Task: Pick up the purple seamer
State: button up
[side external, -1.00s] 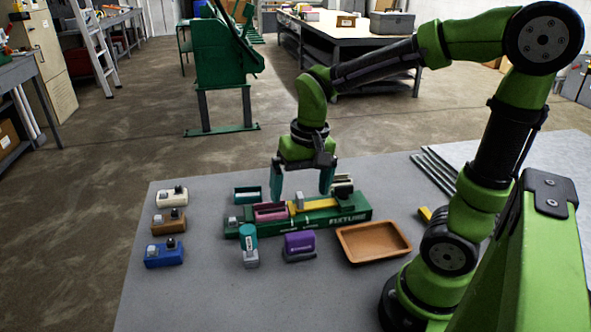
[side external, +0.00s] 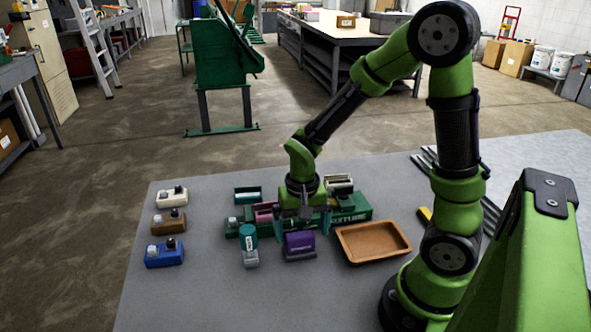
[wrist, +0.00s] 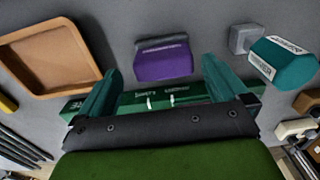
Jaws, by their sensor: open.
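The purple seamer (side external: 299,243) stands on the grey table in front of the green fixture (side external: 352,207), between a teal tool and a tan tray. It also shows whole in the wrist view (wrist: 163,62), centred in the gap between my fingers. My gripper (wrist: 162,72) is open and empty, with teal fingers pointing down. In the side view my gripper (side external: 305,230) is low, just behind and above the purple seamer, and hides part of the fixture. Whether a finger touches the seamer I cannot tell.
A teal tool with a grey base (side external: 249,245) stands close left of the seamer. The tan tray (side external: 373,242) is close on its right. A pink piece (side external: 264,211) sits on the fixture. White, brown and blue (side external: 164,254) blocks line the left. The table front is clear.

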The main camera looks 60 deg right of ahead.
aim_at(300, 235)
notch_tip(300, 235, down, 5)
jog(key=shift+w+a+r, duration=0.1)
jog(key=shift+a+r, duration=0.05)
